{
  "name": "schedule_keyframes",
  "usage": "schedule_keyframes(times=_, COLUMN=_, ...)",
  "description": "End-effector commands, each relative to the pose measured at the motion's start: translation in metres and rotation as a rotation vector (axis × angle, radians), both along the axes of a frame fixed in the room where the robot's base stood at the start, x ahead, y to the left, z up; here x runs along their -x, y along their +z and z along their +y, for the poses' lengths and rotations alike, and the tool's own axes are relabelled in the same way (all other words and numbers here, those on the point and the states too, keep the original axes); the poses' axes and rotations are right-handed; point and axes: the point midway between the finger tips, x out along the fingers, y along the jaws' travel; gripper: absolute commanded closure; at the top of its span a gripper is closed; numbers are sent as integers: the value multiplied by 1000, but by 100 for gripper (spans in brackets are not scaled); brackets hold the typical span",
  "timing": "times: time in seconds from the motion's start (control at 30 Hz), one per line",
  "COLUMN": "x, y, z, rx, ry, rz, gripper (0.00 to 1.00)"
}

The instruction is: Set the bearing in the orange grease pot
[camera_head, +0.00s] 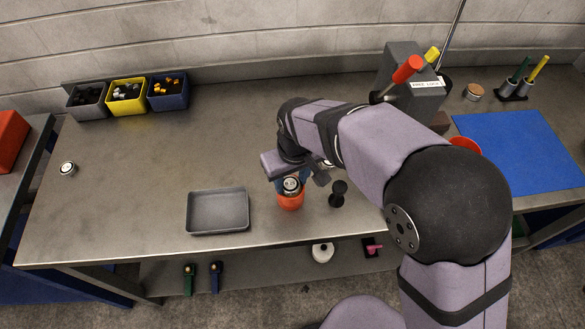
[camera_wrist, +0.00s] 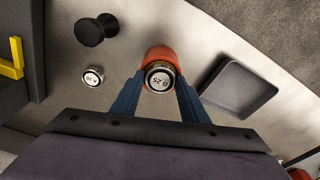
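A silver bearing labelled "B 25" (camera_wrist: 160,78) sits between the two blue fingers of my gripper (camera_wrist: 160,92), which appear closed against its sides. It also shows in the camera_head view (camera_head: 291,184), at the mouth of the orange grease pot (camera_head: 291,202). The pot stands upright on the bench; in the wrist view its orange wall (camera_wrist: 160,53) shows behind the bearing. The bearing looks lined up with the pot's opening. I cannot tell whether its lower part is inside the rim or just above it, because the bearing hides the pot's inside.
An empty grey tray (camera_head: 217,211) lies left of the pot. A black knob-shaped piece (camera_head: 338,194) stands close on its right. Another bearing, "A 20" (camera_wrist: 92,77), is near. A further silver piece (camera_head: 68,168) lies far left, with parts bins (camera_head: 126,97) behind. The left bench is mostly clear.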

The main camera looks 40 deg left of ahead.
Motion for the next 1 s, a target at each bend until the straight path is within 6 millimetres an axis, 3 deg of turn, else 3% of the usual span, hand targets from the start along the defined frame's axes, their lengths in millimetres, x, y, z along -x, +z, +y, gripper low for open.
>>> schedule_keyframes(times=0.17, x=3, y=11, z=-5, rx=14, ry=-1, rz=8, gripper=44)
schedule_keyframes(times=0.7, x=7, y=105, z=-12, rx=5, ry=-1, rz=4, gripper=44)
schedule_keyframes(times=1.0, x=8, y=123, z=-15, rx=7, ry=-1, rz=5, gripper=44)
